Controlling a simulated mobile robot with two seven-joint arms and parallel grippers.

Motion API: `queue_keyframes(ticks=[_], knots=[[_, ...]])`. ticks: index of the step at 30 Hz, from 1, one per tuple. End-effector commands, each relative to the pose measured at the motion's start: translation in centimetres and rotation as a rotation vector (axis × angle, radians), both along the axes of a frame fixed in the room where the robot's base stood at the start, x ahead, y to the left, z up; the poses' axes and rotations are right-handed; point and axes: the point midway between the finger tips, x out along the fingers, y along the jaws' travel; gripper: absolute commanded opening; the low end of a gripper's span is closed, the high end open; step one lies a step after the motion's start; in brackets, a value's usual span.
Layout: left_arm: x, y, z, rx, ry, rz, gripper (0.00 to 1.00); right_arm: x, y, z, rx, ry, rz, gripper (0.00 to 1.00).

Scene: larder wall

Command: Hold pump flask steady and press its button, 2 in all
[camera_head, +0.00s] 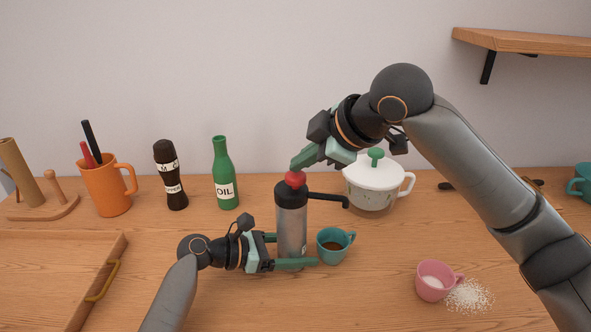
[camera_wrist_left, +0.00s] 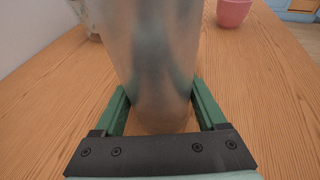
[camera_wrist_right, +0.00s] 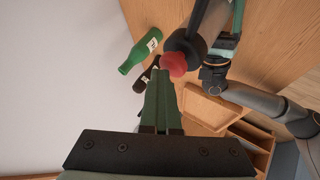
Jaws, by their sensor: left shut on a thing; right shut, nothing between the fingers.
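The pump flask (camera_head: 291,225) stands upright on the counter, with a silver body, black top, black spout pointing right and a red button (camera_head: 295,178). My left gripper (camera_head: 291,252) is shut around the lower part of the flask; the left wrist view shows the silver body (camera_wrist_left: 155,60) between its green fingers. My right gripper (camera_head: 297,163) is shut and empty, its fingertips right at the red button from above. In the right wrist view the button (camera_wrist_right: 173,64) is just beyond the fingertips; I cannot tell whether they touch. A teal cup (camera_head: 333,246) with brown liquid stands under the spout.
A white lidded pot (camera_head: 372,187) stands behind the spout. A green oil bottle (camera_head: 223,175), a pepper mill (camera_head: 171,177) and an orange mug (camera_head: 107,188) stand left. A pink cup (camera_head: 433,282) with spilled white grains is front right.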

Motion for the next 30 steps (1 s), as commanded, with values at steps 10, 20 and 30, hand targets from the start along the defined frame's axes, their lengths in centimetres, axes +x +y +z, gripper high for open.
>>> queue_keyframes(ticks=[10, 20, 30], knots=[[0.0, 0.0, 0.0, -0.001, -0.001, 0.001, 0.43, 0.0, 0.0, 1.7, 0.001, -0.001, 0.000, 0.00], [0.1, 0.0, 0.0, -0.001, 0.000, 0.002, 0.43, 0.0, 0.0, 2.2, 0.002, -0.004, 0.001, 0.00], [0.1, 0.0, 0.0, -0.001, 0.000, 0.002, 0.43, 0.0, 0.0, 5.6, 0.003, -0.006, 0.001, 0.00]])
